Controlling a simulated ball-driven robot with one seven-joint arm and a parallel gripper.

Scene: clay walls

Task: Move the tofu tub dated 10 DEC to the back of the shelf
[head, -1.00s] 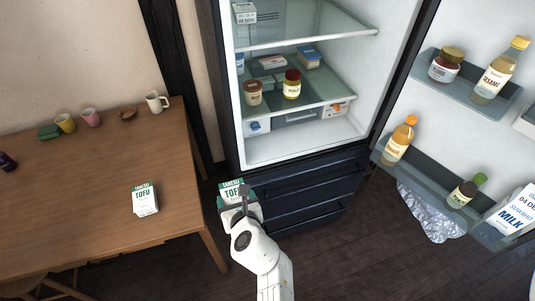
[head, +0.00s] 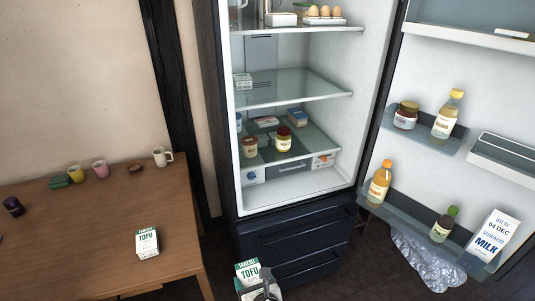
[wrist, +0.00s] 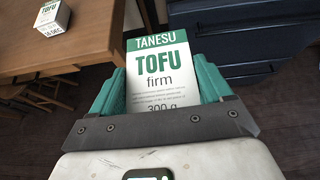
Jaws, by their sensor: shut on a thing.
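My gripper (wrist: 158,88) is shut on a white and green tofu tub (wrist: 160,62), marked TANESU TOFU firm. No date shows on its visible face. The held tub (head: 248,271) is low in front of the fridge drawers in the head view, with my gripper (head: 266,286) at its lower right. A second tofu tub (head: 148,242) stands on the wooden table; in the wrist view this tub (wrist: 51,17) carries a DEC date whose number is hard to read.
The fridge door (head: 430,60) stands open at right, holding bottles, jars and a milk carton (head: 492,240). The lower shelf (head: 300,150) holds jars and small packs. The middle shelf is mostly clear. The table (head: 90,230) is at left, and a crumpled clear bag (head: 428,262) lies right.

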